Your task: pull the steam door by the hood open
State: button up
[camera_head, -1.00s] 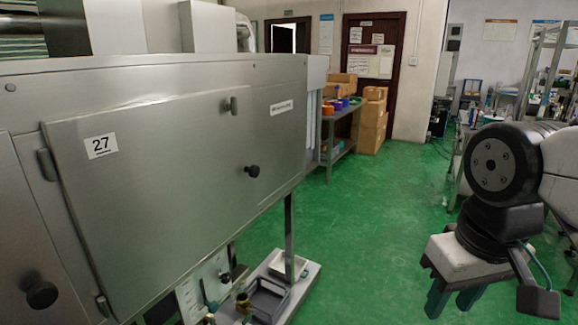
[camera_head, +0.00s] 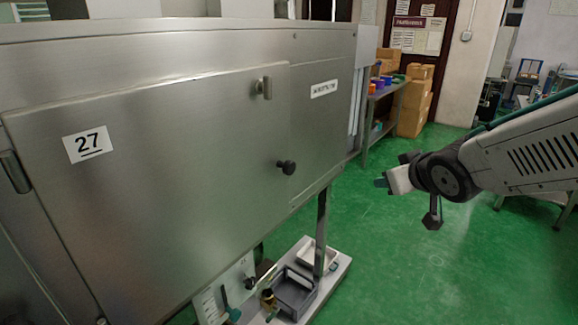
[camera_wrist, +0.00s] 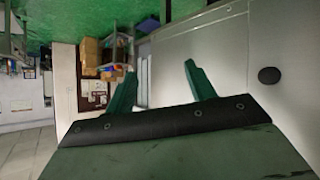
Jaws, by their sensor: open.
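The steam door (camera_head: 170,175) is a large grey metal panel on the front of the steel machine, with a "27" label and hinges at its left. It looks shut. Its round black knob (camera_head: 286,167) sits near its right edge, and a small metal latch (camera_head: 264,88) is at its top edge. My gripper (camera_head: 381,183) is open and empty, right of the knob and apart from it, pointing left. In the wrist view its two green fingers (camera_wrist: 161,85) are spread. A dark knob (camera_wrist: 269,75) shows to their right on a pale panel.
A base tray (camera_head: 345,268) with small bins (camera_head: 293,292) lies low under the machine, beside a metal leg (camera_head: 321,230). A shelf (camera_head: 385,92) with coloured items and cardboard boxes (camera_head: 412,105) stands behind.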

jog(key=w+a+f+n+t+y, duration=0.1)
jog(key=w+a+n+y, duration=0.2)
jog(key=w+a+y, duration=0.3)
jog(key=n+g+y, duration=0.1)
jog(key=n+y, duration=0.3)
jog(key=y, duration=0.3)
send_near(292, 167)
jog(key=x, duration=0.4)
jog(key=shift+x, duration=3.45)
jog(key=shift+c, duration=0.3)
